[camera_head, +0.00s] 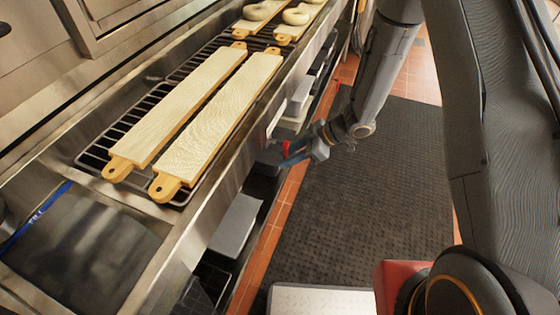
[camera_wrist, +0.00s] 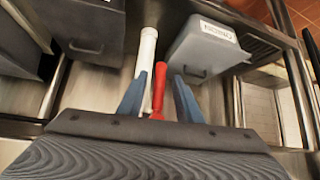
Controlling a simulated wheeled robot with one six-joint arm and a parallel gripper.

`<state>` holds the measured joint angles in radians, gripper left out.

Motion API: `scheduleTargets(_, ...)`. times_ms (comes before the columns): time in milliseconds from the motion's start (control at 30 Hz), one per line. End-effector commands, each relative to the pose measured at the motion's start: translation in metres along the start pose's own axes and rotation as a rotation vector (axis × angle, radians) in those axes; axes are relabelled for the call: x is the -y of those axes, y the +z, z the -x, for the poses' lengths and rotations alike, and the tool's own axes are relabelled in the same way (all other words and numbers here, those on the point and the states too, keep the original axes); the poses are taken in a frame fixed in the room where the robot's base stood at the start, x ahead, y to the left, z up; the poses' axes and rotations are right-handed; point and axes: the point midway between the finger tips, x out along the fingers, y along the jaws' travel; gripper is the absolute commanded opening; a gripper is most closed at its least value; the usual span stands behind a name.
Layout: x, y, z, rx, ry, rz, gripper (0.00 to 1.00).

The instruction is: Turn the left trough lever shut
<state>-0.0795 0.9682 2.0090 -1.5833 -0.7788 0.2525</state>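A red lever (camera_wrist: 158,88) shows in the wrist view between the two blue fingers of my gripper (camera_wrist: 160,98), in front of a white pipe (camera_wrist: 146,52). The fingers are apart, with a gap on either side of the lever; I cannot tell whether either one touches it. In the head view, my gripper (camera_head: 284,158) is low beside the front of the steel counter, with the red of the lever (camera_head: 286,148) at its fingers. The lever's base is hidden. Whether this is the left trough's lever cannot be told.
In the wrist view, a grey labelled bin (camera_wrist: 205,48) hangs right of the pipe and a dark bin (camera_wrist: 85,35) left of it. In the head view, wooden boards (camera_head: 180,110) lie on a black rack above a trough. A dark mat (camera_head: 360,190) covers open floor.

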Motion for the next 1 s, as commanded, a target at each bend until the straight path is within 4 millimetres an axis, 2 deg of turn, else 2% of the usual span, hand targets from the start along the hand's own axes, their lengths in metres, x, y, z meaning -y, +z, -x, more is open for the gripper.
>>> scheduleTargets(100, -0.001, 0.000, 0.016, -0.001, 0.002, 0.000, 0.32)
scheduleTargets(300, 0.000, 0.000, 0.026, -0.001, 0.000, 0.000, 0.32)
scheduleTargets(767, 0.000, 0.000, 0.026, 0.000, 0.000, 0.000, 0.32)
scheduleTargets(1000, -0.004, 0.019, 0.017, 0.004, 0.009, 0.000, 0.32)
